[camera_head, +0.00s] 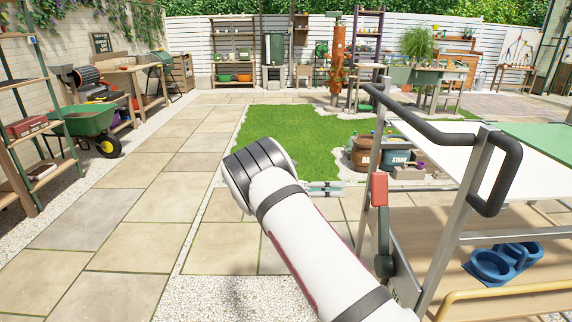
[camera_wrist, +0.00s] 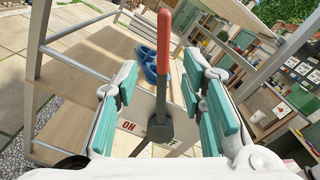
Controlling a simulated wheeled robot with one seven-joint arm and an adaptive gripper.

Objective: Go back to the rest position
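A red-handled lever (camera_head: 379,190) on a dark pivot is mounted on the side of the cart (camera_head: 480,170). It stands roughly upright in the head view. In the wrist view the lever (camera_wrist: 163,50) rises between the two teal-padded fingers of my gripper (camera_wrist: 160,85). The fingers are spread, with gaps visible on both sides of the lever. A plate at its base (camera_wrist: 135,127) reads "ON" at left, and the word at right is partly hidden. In the head view my white arm reaches forward, and only small teal parts of my gripper (camera_head: 326,188) show.
The cart has a black push handle (camera_head: 500,175) and a blue two-cup holder (camera_head: 500,262) on its lower shelf. Paving (camera_head: 150,200) at left is open. A green wheelbarrow (camera_head: 88,122) and shelves stand at far left. Brown and blue pots (camera_head: 366,153) stand beyond the arm.

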